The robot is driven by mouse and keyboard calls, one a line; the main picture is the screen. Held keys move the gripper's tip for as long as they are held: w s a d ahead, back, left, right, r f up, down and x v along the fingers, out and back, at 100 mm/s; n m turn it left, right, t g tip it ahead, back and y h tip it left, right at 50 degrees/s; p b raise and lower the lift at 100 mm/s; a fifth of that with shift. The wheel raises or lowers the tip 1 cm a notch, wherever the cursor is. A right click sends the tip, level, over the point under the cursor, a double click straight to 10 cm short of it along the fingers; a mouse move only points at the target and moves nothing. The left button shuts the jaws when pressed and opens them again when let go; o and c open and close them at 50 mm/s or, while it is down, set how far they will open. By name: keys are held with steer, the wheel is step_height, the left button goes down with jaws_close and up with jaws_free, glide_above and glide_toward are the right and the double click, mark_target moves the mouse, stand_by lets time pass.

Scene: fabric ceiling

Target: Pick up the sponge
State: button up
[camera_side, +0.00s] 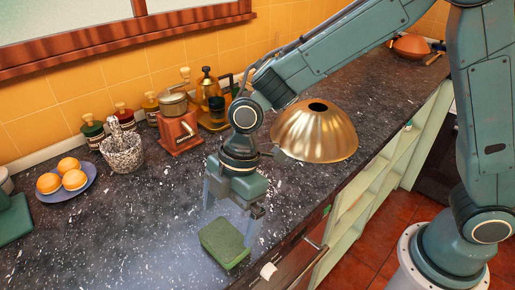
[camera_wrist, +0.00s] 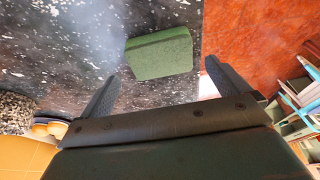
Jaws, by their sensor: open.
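The green sponge (camera_side: 224,242) lies on the dark speckled counter, near its front edge. In the wrist view the sponge (camera_wrist: 159,54) is beyond the fingertips, roughly between their lines. My gripper (camera_side: 229,212) is open and empty, pointing down above the sponge in the side view. Its two fingers also show in the wrist view (camera_wrist: 158,78), spread apart. The right finger comes down beside the sponge in the side view; I cannot tell whether it touches.
A brass dome (camera_side: 315,132) is right of my gripper. A mortar (camera_side: 122,150), a red grinder (camera_side: 180,130) and a blue plate (camera_side: 68,184) with orange-topped buns stand toward the back. The counter left of the sponge is clear. A drawer handle (camera_side: 308,262) is below the front edge.

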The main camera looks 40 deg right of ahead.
mark_target(225, 236)
steer(key=shift+f, duration=0.35)
steer(key=shift+x, duration=2.5)
steer(key=c, duration=0.8)
